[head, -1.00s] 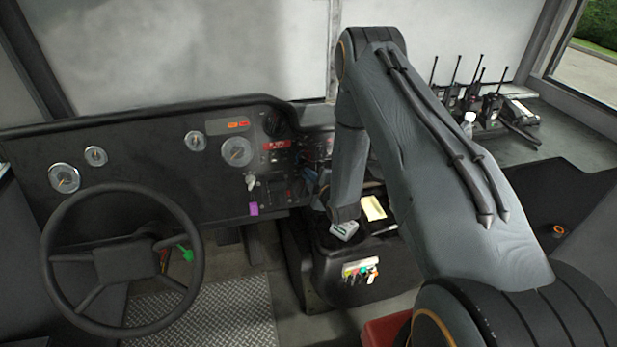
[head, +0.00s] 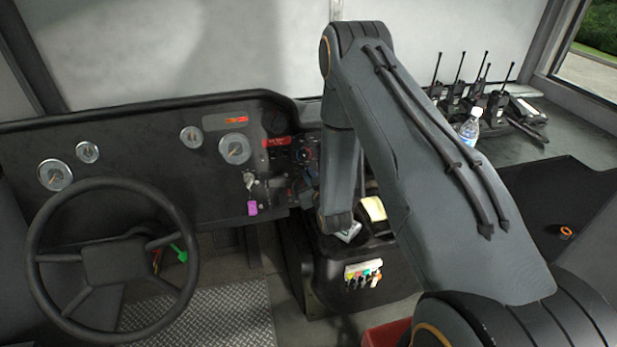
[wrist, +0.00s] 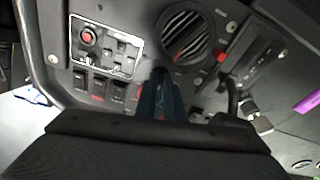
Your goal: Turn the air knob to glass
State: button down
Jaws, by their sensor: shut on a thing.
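My gripper (wrist: 161,85) shows in the wrist view as two dark bluish fingers close together, with their tips against the dark dashboard panel. They are shut on a small knob, taken to be the air knob, which the fingers hide almost wholly. Its setting and the glass mark cannot be read. In the head view my gripper reaches the dash panel right of the steering wheel, and my own arm partly covers it. A round vent-like dial (wrist: 187,36) lies just above the fingertips in the wrist view.
A red button (wrist: 88,38) in a white-framed switch block and a row of rocker switches (wrist: 100,86) lie left of the fingers. A dark lever (wrist: 232,96) stands close on the right. The steering wheel (head: 36,258) is at the left in the head view.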

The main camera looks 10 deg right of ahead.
jog(key=m+h+b, duration=0.1)
jog(key=m, duration=0.5)
jog(key=shift+a, duration=0.15)
jog(key=shift+m, duration=0.3)
jog(key=c, duration=1.9)
grip_release()
jog(key=shift+o, duration=0.2)
jog(key=shift+s, duration=0.1)
jog(key=s+r+b, duration=0.1)
jog(key=s+b, duration=0.1)
jog(key=s, duration=0.5)
jog(key=shift+s+a+r, duration=0.15)
jog(key=shift+s+r, duration=0.05)
jog(key=shift+s, duration=0.05)
jog(key=shift+w+r, duration=0.1)
